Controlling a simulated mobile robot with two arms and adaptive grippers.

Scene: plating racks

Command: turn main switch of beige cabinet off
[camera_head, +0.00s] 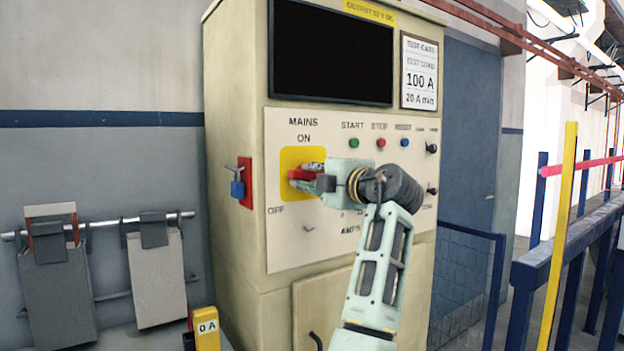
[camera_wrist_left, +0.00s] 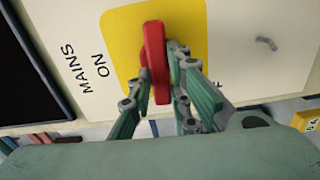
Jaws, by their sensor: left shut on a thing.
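The beige cabinet (camera_head: 234,190) stands in the middle of the head view with its pale control panel facing me. Its main switch is a red handle (camera_head: 299,174) on a yellow plate (camera_head: 291,156), under the words MAINS and ON, with OFF at the lower left. The handle lies roughly level across the plate. My left gripper (camera_head: 314,178) is shut on the handle, reaching in from the right side of it. In the left wrist view the red handle (camera_wrist_left: 155,55) sits between the fingers, which partly cover it. My right gripper is not in view.
A blue padlock (camera_head: 237,188) hangs on a red plate at the cabinet's left side. START, STOP and other buttons (camera_head: 379,142) lie right above my wrist. A blue railing (camera_head: 560,240) stands at right.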

